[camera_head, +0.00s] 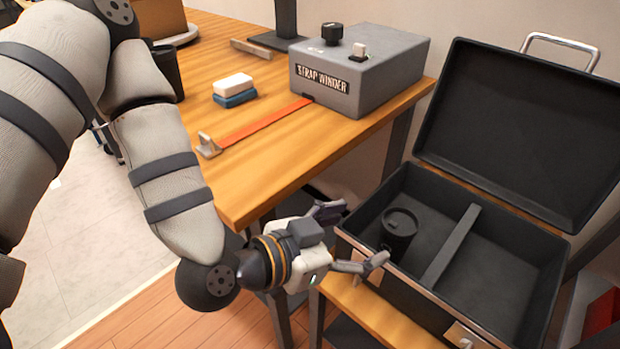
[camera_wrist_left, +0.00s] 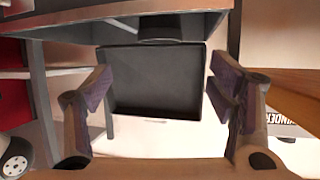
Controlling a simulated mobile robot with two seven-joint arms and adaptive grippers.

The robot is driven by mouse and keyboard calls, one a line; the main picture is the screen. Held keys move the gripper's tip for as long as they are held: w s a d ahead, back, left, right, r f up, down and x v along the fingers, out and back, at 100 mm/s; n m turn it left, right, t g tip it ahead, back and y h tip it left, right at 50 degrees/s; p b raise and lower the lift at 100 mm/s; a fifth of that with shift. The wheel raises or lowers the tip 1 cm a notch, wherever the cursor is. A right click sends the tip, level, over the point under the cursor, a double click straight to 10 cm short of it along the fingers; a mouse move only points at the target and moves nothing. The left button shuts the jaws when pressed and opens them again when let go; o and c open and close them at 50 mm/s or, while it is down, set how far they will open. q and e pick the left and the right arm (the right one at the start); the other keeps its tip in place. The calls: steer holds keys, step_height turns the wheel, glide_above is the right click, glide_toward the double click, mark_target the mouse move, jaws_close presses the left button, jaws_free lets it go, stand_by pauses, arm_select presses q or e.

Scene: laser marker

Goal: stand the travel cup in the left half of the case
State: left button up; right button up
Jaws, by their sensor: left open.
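The black travel cup (camera_head: 399,230) stands upright in the left compartment of the open dark case (camera_head: 405,287), lid end up. A divider (camera_head: 452,246) separates it from the empty right compartment. My left gripper (camera_head: 352,238) is open and empty, just left of the case, with its fingers near the case's left wall and apart from the cup. In the left wrist view its two spread fingers (camera_wrist_left: 163,100) have nothing between them, and the case's dark lid (camera_wrist_left: 155,88) shows beyond. My right gripper is not in view.
The raised lid (camera_head: 525,130) stands behind the case. A grey strap winder (camera_head: 355,75) with an orange strap (camera_head: 262,124) sits on the wooden table (camera_head: 270,160). White and blue blocks (camera_head: 233,90) lie left of it. A red item (camera_head: 603,312) is at the lower right.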

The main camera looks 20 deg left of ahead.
arm_select(q)
steer(key=s+a+f+n+g+y, duration=0.25)
steer(key=s+f+g, duration=0.25)
steer(key=s+f, duration=0.5)
steer(key=s+a+f+n+g+y, duration=0.1)
steer(key=s+a+f+g, duration=0.35)
steer(key=s+f, duration=0.55)
steer(key=s+a+f+n+g+y, duration=0.1)
steer(key=s+a+g, duration=0.1)
steer(key=s, duration=0.4)
steer(key=s+a+f+n+g+y, duration=0.1)
steer(key=s+a+n+g+y, duration=0.1)
steer(key=s, duration=0.5)
steer(key=shift+s+a+g, duration=0.15)
steer(key=shift+a+g, duration=0.5)
steer(key=shift+a, duration=0.6)
